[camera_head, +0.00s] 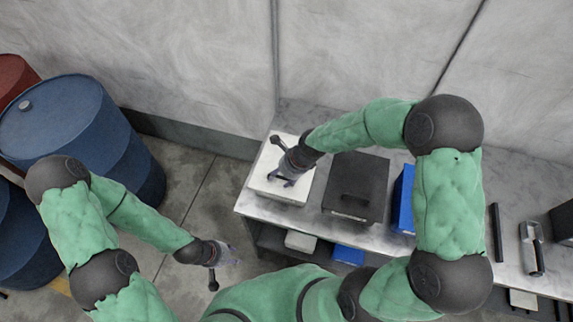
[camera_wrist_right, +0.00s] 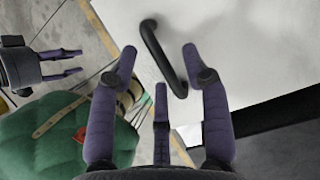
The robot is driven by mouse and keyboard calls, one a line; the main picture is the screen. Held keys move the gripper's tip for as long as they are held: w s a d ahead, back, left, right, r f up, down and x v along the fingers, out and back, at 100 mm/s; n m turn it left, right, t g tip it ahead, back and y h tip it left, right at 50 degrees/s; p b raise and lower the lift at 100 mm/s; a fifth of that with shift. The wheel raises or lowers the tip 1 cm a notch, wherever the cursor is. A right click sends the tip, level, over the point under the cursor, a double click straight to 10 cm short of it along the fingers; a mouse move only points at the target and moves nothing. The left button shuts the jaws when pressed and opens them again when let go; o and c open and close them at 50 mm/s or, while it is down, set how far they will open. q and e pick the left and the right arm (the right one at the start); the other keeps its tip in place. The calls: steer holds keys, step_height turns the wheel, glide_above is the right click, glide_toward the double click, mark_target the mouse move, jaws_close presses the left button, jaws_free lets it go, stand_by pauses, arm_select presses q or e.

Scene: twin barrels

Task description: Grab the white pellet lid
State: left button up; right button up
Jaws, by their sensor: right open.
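The white pellet lid (camera_head: 272,187) tops a white box at the left end of the grey bench. In the right wrist view the lid (camera_wrist_right: 240,45) fills the upper right, with a black bar handle (camera_wrist_right: 165,58) on it. My right gripper (camera_head: 287,180) is over the lid, open and empty. In the wrist view its purple fingers (camera_wrist_right: 158,62) spread either side of the handle; I cannot tell how far above it they are. My left gripper (camera_head: 226,257) is open and empty, low in front of the bench's left end, and also shows in the wrist view (camera_wrist_right: 76,62).
A black box (camera_head: 356,185) with a handle stands just right of the white box, then a blue box (camera_head: 403,198). The grey bench (camera_head: 508,210) holds a tool further right. Blue barrels (camera_head: 75,125) stand at left. A wall is behind.

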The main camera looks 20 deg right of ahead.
steer(key=shift+w+a+f, duration=0.1)
steer(key=shift+a+f, duration=0.05)
steer(key=shift+f, duration=0.2)
jaws_close()
steer(key=shift+r, duration=0.1)
